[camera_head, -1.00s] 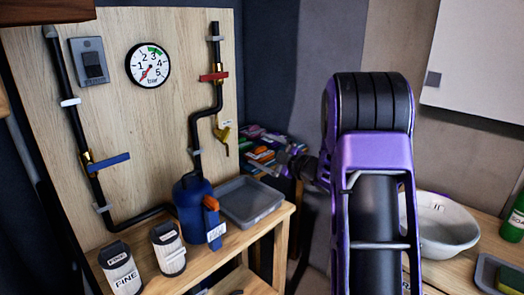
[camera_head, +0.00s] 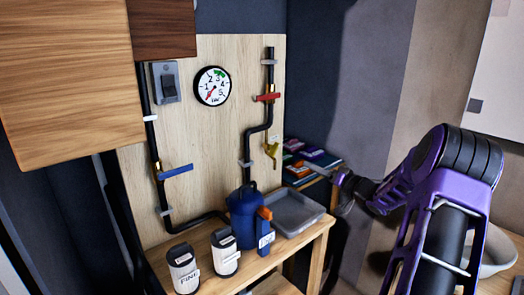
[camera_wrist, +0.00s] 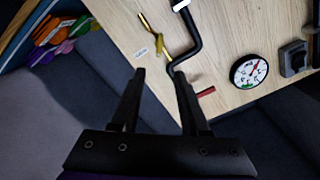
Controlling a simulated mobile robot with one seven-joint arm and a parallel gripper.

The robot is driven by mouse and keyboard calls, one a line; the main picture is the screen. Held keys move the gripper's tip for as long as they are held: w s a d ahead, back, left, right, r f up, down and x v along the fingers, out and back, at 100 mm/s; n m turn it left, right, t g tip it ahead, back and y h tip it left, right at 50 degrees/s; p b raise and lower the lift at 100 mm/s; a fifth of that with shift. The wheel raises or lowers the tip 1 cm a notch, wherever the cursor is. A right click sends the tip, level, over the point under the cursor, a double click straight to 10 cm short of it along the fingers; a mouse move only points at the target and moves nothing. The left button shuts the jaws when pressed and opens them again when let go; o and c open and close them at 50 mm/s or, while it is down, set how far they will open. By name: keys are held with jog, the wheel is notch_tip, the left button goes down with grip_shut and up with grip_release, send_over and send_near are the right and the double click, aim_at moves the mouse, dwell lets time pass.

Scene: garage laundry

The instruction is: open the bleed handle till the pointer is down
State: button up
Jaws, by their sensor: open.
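The yellow handle (camera_head: 271,152), likely the bleed handle, hangs on a short branch of the right black pipe. It also shows in the wrist view (camera_wrist: 157,52), beside a small white label too small to read. The round gauge (camera_head: 212,86) has a red pointer aimed at the lower left of the dial; it shows upside down in the wrist view (camera_wrist: 249,71). My gripper (camera_head: 342,180) is to the right of the board, apart from the handle. In the wrist view my gripper (camera_wrist: 159,76) is open and empty, with the handle beyond the fingertips.
A red handle (camera_head: 267,98) and a blue handle (camera_head: 176,172) sit on the pipes. A blue jug (camera_head: 242,212), grey tray (camera_head: 300,213) and two white containers (camera_head: 225,253) stand on the bench. A wooden cabinet (camera_head: 70,75) fills the upper left.

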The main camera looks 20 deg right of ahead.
aim_at(276, 150)
jog(key=b+x, duration=0.1)
jog(key=x, duration=1.6)
jog(key=shift+w, duration=0.2)
grip_shut()
